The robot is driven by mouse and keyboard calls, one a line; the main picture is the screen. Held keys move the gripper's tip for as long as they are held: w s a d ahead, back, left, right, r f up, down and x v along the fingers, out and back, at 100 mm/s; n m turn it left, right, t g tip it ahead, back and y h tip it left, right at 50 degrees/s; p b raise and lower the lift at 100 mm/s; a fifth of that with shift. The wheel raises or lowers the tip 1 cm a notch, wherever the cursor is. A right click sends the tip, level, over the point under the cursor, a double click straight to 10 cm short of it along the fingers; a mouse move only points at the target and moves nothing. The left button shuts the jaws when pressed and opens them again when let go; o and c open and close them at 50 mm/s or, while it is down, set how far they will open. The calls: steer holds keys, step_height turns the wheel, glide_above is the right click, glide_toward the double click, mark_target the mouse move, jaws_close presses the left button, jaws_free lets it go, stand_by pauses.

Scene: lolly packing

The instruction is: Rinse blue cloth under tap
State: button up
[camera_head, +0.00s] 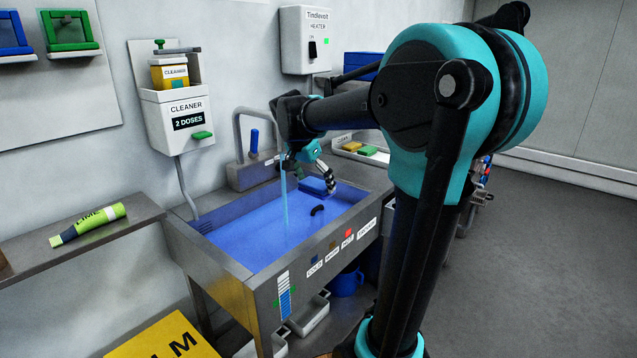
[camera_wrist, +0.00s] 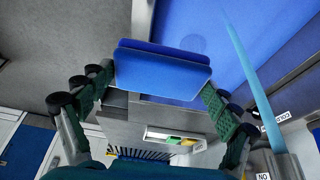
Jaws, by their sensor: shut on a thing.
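The blue cloth (camera_head: 315,186) is a flat folded pad, held above the blue water in the sink. In the wrist view the blue cloth (camera_wrist: 163,72) sits between both fingers of my gripper (camera_wrist: 165,88), which is shut on it. My gripper also shows over the sink in the head view (camera_head: 324,172). The tap (camera_head: 239,145) at the sink's back is running. Its thin stream (camera_head: 284,200) falls left of the cloth in the head view. In the wrist view the stream (camera_wrist: 255,85) passes right of the cloth, apart from it.
The steel sink (camera_head: 230,262) holds blue water, with a small black thing (camera_head: 318,210) in it. A tray of coloured cloths (camera_head: 360,150) lies behind my gripper. A cleaner dispenser (camera_head: 180,118) hangs at the left. A green tube (camera_head: 88,224) lies on the left shelf.

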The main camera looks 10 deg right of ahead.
mark_target(305, 181)
steer(key=w+a+f, duration=0.2)
steer(key=w+a, duration=0.3)
steer(key=w, duration=0.5)
steer(key=shift+w+a+f, duration=0.15)
steer(key=shift+a+f, duration=0.05)
steer(key=shift+a, duration=0.2)
stand_by(0.7)
steer(key=shift+s+d, duration=0.65)
steer(key=shift+s, duration=0.5)
steer(key=shift+s+d, duration=0.65)
steer(key=shift+s, duration=0.55)
steer(key=shift+s+d, duration=0.65)
steer(key=shift+s, duration=0.5)
steer(key=shift+s+d+r, duration=0.4)
steer(key=shift+s+r, duration=0.3)
steer(key=shift+s, duration=0.05)
steer(key=shift+s+d+r, duration=0.45)
steer(key=shift+s+r, duration=0.2)
steer(key=shift+s, duration=0.05)
steer(key=shift+s+d+r, duration=0.4)
steer(key=shift+s+r, duration=0.3)
steer(key=shift+s, duration=0.05)
